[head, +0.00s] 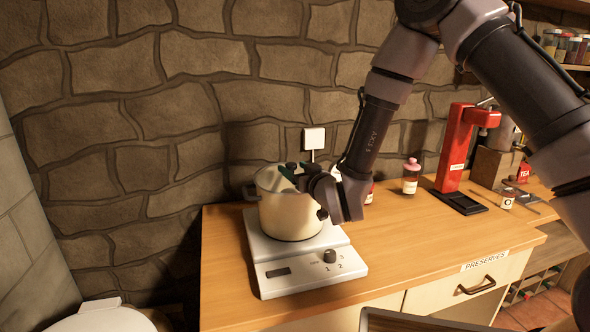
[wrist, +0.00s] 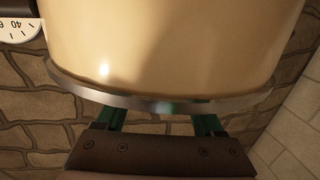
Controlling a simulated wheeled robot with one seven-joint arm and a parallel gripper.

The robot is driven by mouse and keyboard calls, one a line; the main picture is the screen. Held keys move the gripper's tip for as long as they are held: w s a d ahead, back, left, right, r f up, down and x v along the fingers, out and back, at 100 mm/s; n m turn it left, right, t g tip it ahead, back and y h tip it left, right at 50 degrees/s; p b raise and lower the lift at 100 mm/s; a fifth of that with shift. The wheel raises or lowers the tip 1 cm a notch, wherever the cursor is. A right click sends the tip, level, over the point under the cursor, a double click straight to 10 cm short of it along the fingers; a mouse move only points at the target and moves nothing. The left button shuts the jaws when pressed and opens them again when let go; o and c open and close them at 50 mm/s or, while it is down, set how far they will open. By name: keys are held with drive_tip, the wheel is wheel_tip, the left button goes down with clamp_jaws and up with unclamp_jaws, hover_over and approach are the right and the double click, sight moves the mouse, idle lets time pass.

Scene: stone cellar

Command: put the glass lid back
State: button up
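A cream pot (head: 286,212) with dark handles stands on the white hob at the left of the counter. Its wall and metal rim (wrist: 160,104) fill the top of the wrist view, which looks upside down. My gripper (head: 290,174) is over the right side of the pot's top. In the wrist view the green fingers of my gripper (wrist: 160,122) are wide apart, and their tips are hidden behind the rim. A small dark shape (head: 291,165) shows at the pot's top by the fingers; I cannot tell if it is a lid knob. No glass lid can be made out clearly.
The hob (head: 300,278) has a knob and a small display. A pink-capped jar (head: 411,178) and a red machine (head: 455,150) stand further right. A white scale dial (wrist: 18,26) shows in the wrist view. The front middle of the counter (head: 430,240) is clear.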

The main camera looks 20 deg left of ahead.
drive_tip(key=shift+r, duration=0.2)
drive_tip(key=r+v, duration=0.1)
drive_tip(key=v, duration=1.1)
drive_tip(key=w+d+r+m+h, duration=0.5)
drive_tip(key=w+d+r, duration=0.3)
drive_tip(key=w+d, duration=0.25)
drive_tip(key=d+r+m+g+h, duration=0.1)
drive_tip(key=d+r, duration=0.2)
drive_tip(key=d, duration=0.2)
drive_tip(key=d+r+m+h, duration=0.1)
drive_tip(key=d+r+m, duration=0.15)
drive_tip(key=d, duration=0.35)
drive_tip(key=s+d+r+m+g+h, duration=0.1)
drive_tip(key=s+d+r+m+g, duration=0.1)
drive_tip(key=s+d, duration=0.6)
drive_tip(key=s+d+r+m+g+h, duration=0.1)
drive_tip(key=s+d+r+m+g, duration=0.1)
drive_tip(key=s+d+r, duration=0.3)
drive_tip(key=s+d, duration=0.3)
drive_tip(key=s, duration=0.4)
drive_tip(key=shift+r+g+h, duration=0.3)
drive_tip(key=shift+g, duration=0.1)
